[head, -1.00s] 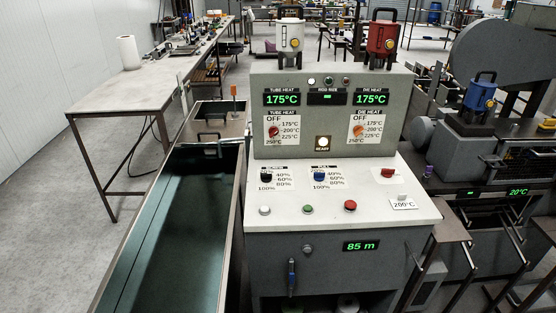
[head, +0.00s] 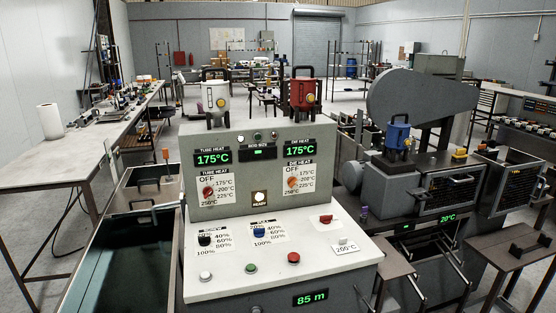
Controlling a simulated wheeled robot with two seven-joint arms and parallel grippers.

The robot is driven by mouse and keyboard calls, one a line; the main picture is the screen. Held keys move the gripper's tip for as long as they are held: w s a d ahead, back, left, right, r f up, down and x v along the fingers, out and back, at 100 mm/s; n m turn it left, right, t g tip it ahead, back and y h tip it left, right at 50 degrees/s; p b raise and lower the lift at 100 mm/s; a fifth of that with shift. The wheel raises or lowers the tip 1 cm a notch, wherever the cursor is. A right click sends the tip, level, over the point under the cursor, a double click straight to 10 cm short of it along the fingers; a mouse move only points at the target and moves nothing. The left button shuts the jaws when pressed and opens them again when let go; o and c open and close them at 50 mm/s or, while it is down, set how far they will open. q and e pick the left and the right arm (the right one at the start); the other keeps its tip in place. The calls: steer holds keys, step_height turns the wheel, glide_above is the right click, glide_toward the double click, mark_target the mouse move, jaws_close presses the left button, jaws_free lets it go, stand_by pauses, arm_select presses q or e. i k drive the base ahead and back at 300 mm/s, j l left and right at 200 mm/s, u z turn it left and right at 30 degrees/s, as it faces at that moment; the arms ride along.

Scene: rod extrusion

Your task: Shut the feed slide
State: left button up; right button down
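No part is labelled as the feed slide, and I cannot tell which part it is or whether it is open. A similar blue canister (head: 398,136) stands on the machine to the right. A flat plate with dark handles (head: 147,187) lies at the far end of the long green trough (head: 110,260) left of the console. Neither of my grippers is in view.
The console displays show 175°C tube heat (head: 213,158), 175°C die heat (head: 300,150) and 85 m (head: 311,299). A workbench (head: 60,165) runs along the left. A grey machine with wire-fronted boxes (head: 450,192) and small tables (head: 515,252) crowd the right.

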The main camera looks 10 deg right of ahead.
mark_target(415, 192)
steer(key=z, duration=1.35)
